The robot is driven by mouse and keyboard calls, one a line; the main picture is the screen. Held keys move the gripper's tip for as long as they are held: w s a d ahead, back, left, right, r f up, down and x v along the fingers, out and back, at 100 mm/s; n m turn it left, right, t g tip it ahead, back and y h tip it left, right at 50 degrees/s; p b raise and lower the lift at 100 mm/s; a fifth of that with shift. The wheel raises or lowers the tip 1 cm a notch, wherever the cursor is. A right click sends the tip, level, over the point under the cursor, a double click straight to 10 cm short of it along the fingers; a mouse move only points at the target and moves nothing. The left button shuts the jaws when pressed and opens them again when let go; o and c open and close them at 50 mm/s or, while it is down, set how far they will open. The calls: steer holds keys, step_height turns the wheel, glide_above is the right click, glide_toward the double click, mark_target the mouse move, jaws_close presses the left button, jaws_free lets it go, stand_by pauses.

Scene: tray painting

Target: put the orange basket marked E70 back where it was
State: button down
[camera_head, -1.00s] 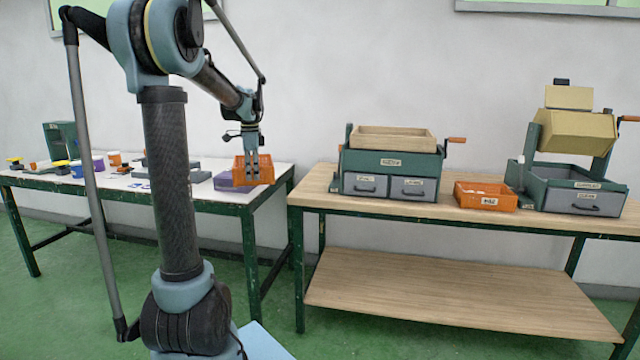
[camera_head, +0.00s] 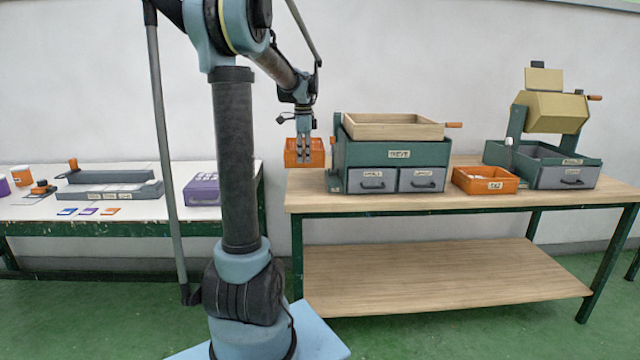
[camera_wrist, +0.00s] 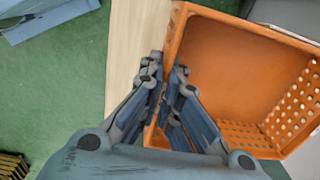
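My gripper (camera_head: 303,146) is shut on one wall of an orange basket (camera_head: 304,158). It holds the basket in the air by the left end of the wooden-topped table, left of the green box unit. In the wrist view the fingers (camera_wrist: 166,82) pinch the near-left wall of the basket (camera_wrist: 222,68). The basket looks empty, with perforated sides, and part of it runs out of the picture. No readable mark shows on it. A second orange basket (camera_head: 485,186) stands on the wooden-topped table; its label is too small to read surely.
The wooden-topped table (camera_head: 312,196) carries a green unit with two grey drawers (camera_head: 392,152) and, at right, a green unit with a tan drum (camera_head: 552,112). The tabletop's left end is bare. A white table (camera_head: 120,212) at left holds a purple box (camera_head: 203,190) and grey trays.

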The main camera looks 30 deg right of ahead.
steer(key=shift+w, duration=0.4)
steer(key=shift+s+d, duration=0.1)
steer(key=shift+d, duration=0.15)
steer(key=shift+f, duration=0.2)
step_height(320, 180, down, 10)
steer(key=shift+r, duration=0.2)
steer(key=c, duration=1.8)
jaws_free()
